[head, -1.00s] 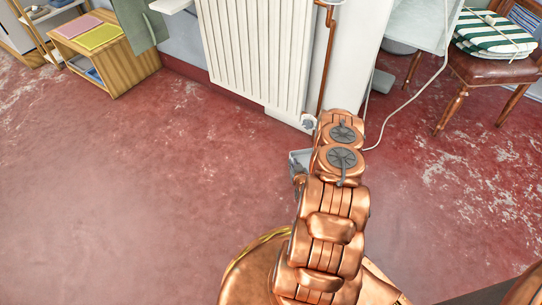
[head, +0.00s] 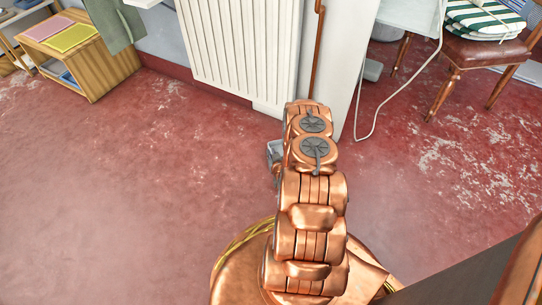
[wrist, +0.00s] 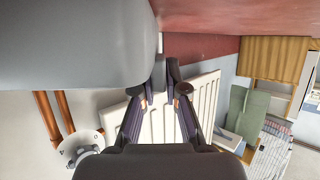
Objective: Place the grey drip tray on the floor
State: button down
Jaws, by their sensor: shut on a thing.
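The grey drip tray (head: 273,152) shows in part at the left of my arm's far end in the head view; my arm hides the rest. In the wrist view a large smooth grey body, which looks like the tray (wrist: 75,45), fills the upper left, very close. My gripper (wrist: 165,76) has its dark fingers drawn close together at the tray's rounded edge, shut on it. The exact grip point is hard to see. The tray appears held above the red floor (head: 130,200); its height is unclear.
A white radiator (head: 245,50) and a pillar (head: 335,70) stand just beyond my arm. A white cable (head: 360,125) hangs to the floor at right, near a chair (head: 470,60). A wooden shelf unit (head: 90,60) is at upper left. The floor at left is clear.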

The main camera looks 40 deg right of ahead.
jog(key=c, duration=1.2)
grip_release()
jog(key=shift+s+f, duration=0.1)
